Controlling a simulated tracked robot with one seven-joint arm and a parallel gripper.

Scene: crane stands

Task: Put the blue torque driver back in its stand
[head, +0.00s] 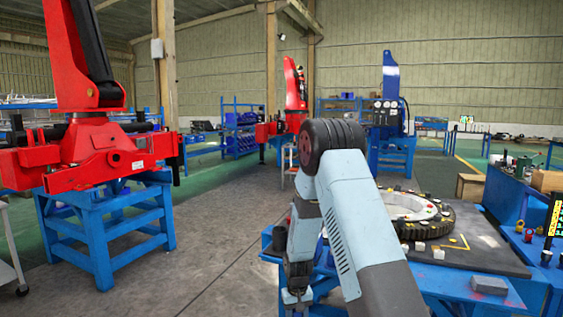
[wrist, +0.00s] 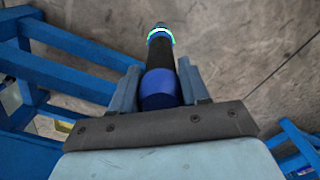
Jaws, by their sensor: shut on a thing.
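The blue torque driver (wrist: 159,62) is in the wrist view, a black body with a wide blue band near my gripper, a glowing green-white ring and a blue section near its far end. My gripper (wrist: 157,84) is shut on it, with one finger on each side. Grey floor shows behind the driver. In the head view my gripper (head: 296,293) is low, by the left edge of the blue worktable (head: 432,287). The driver cannot be made out there. I cannot pick out its stand with certainty in either view.
A dark ring with a pale centre (head: 424,217) lies on the worktable, with small pieces around it. A grey block (head: 489,285) is near its front edge. A red crane (head: 98,152) stands on a blue stand (head: 98,236) at left. Open floor (head: 215,235) lies between.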

